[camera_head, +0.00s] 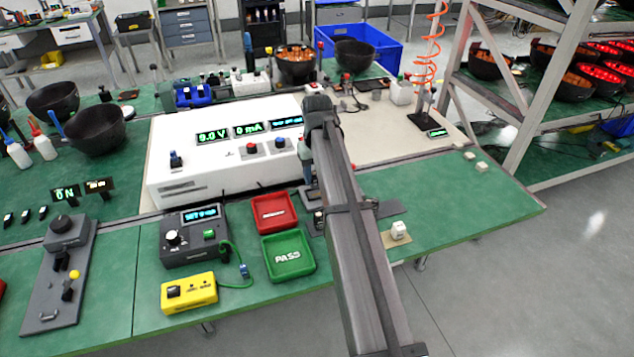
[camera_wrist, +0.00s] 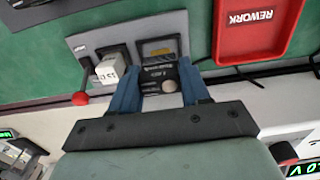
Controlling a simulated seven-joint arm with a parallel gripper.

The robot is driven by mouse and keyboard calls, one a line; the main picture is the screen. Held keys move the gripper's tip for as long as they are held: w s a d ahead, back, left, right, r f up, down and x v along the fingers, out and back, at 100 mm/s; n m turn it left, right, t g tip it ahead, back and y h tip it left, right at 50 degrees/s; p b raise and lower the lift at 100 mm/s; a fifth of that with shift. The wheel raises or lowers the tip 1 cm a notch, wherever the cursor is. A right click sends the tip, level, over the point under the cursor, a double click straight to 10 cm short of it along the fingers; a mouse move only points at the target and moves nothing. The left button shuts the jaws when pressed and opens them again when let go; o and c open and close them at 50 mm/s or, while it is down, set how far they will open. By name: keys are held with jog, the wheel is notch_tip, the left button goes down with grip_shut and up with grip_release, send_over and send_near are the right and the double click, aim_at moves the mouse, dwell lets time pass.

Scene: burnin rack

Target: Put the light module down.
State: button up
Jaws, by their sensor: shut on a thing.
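In the wrist view, my gripper (camera_wrist: 158,88) has its two blue fingers on either side of a small dark module (camera_wrist: 158,74) with pale lettering and a round whitish dome. I take this to be the light module, and the gripper is shut on it. It is over or at the near edge of a grey plate (camera_wrist: 82,42), beside a dark square recess (camera_wrist: 158,48). I cannot tell whether the module touches anything beneath. In the head view, my gripper (camera_head: 308,172) is partly covered by my arm, and the module is hidden.
A white block (camera_wrist: 107,70) sits on the grey plate beside the module. The red REWORK tray (camera_head: 275,212) and green PASS tray (camera_head: 313,272) lie left of my arm. The white instrument box (camera_head: 180,186) stands behind. Another white block (camera_head: 398,230) is on the right.

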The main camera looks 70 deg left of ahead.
aim_at(317, 186)
jog(key=shift+f, duration=1.55)
jog(key=shift+f, duration=0.15)
jog(key=o, duration=1.1)
jog(key=shift+c, duration=0.2)
notch_tip(317, 186, up, 12)
jog(key=shift+r, duration=0.2)
